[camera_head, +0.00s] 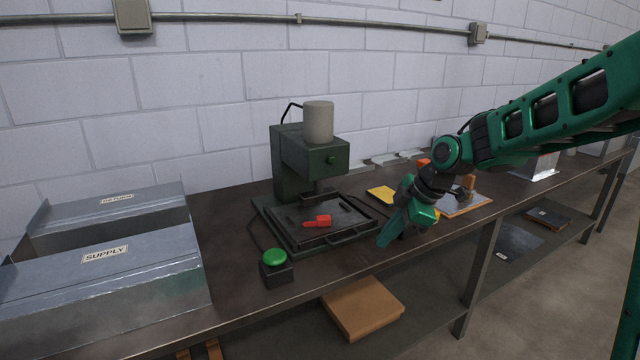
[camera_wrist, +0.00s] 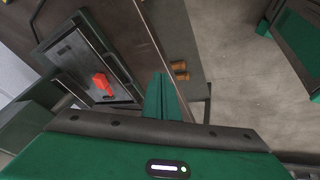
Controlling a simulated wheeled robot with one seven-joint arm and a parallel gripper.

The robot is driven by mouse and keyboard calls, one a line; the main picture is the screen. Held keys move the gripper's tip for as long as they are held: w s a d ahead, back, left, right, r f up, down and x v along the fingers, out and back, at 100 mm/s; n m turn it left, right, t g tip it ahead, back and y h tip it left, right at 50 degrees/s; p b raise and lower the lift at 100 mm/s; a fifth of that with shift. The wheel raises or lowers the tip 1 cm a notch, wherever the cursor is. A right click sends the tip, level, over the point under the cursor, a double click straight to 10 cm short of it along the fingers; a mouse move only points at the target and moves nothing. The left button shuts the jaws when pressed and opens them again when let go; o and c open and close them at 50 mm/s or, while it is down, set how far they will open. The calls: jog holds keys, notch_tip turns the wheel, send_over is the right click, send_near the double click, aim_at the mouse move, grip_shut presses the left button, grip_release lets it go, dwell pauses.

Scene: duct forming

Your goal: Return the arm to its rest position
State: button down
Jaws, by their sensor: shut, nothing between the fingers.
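My green arm reaches in from the right in the head view. My gripper (camera_head: 388,238) points down and left over the front part of the bench, to the right of the press. Its fingers are shut with nothing between them. In the wrist view the closed green fingers (camera_wrist: 160,98) show over the bench edge. The dark green press (camera_head: 310,160) stands on the bench with a grey cylinder on top. A red piece (camera_head: 318,221) lies on the press's tray, apart from my gripper. It also shows in the wrist view (camera_wrist: 102,83).
A green button box (camera_head: 276,268) stands at the front edge. Metal SUPPLY (camera_head: 105,275) and second, upper bins (camera_head: 115,215) are at left. A yellow pad (camera_head: 382,195) and a board (camera_head: 470,203) lie near my arm. A cardboard box (camera_head: 362,306) is on the lower shelf.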

jog(key=s+d+m+g+h, duration=0.2)
jog(key=s+d+m+h, duration=0.2)
jog(key=s+d+m, duration=1.6)
jog(key=s+d+f+m+g, duration=0.1)
jog(key=s+d+m, duration=0.2)
jog(key=s, duration=1.2)
jog(key=shift+s+d+m, duration=0.15)
jog(key=shift+s+m, duration=0.15)
jog(key=shift+s, duration=0.05)
